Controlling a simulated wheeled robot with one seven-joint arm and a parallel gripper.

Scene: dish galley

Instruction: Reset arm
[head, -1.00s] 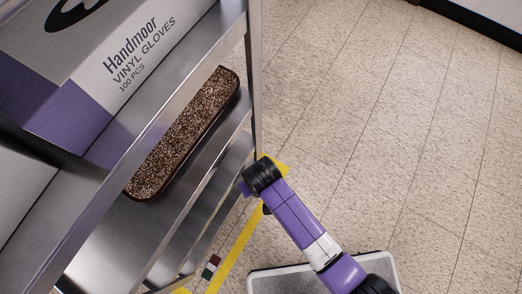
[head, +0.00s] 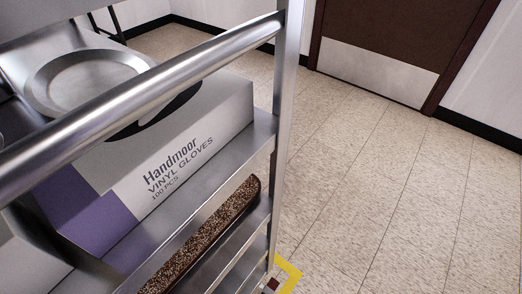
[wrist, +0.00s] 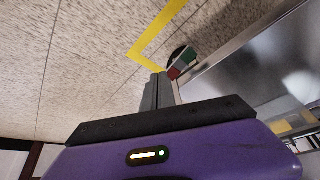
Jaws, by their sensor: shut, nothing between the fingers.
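In the head view now, neither my arm nor my gripper is visible.
The metal cart (head: 287,110) fills the left of the head view. It holds a glove box (head: 190,140), a brown speckled loaf-like item (head: 215,225) and a round metal plate (head: 85,75). Yellow floor tape (head: 290,275) marks the cart's corner. Open floor (head: 380,170) leads to a brown door (head: 385,35).

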